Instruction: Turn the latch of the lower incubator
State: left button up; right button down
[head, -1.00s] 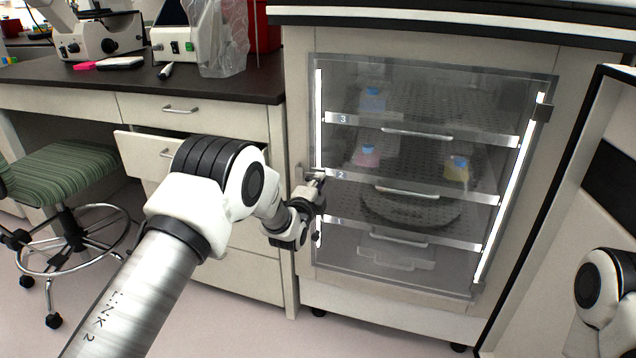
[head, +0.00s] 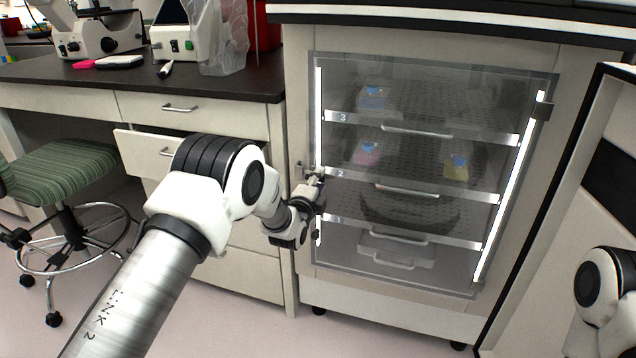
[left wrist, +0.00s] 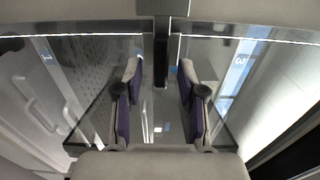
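The lower incubator (head: 400,282) has a clear inner door with lit strips at both sides. Its latch (head: 299,171) sits on the left frame edge, about mid-height. In the left wrist view the latch (left wrist: 161,55) is a dark bar pointing down between the fingers. My left gripper (head: 316,183) is at the latch, in front of the door's left edge. In the left wrist view its two fingers (left wrist: 160,84) are apart, one on each side of the bar's end, with gaps visible. My right gripper is out of view; only part of my right arm shows at the lower right.
Behind the clear door are shelves with several capped flasks (head: 457,168). The opaque outer door (head: 590,160) stands open at the right. A partly open drawer (head: 150,150) and a green striped stool (head: 62,172) are at the left.

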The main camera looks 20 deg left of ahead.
pick_arm(q)
jog(key=shift+s, duration=0.15)
jog(key=s, duration=1.1)
jog(key=shift+s+a, duration=0.2)
jog(key=shift+s, duration=0.15)
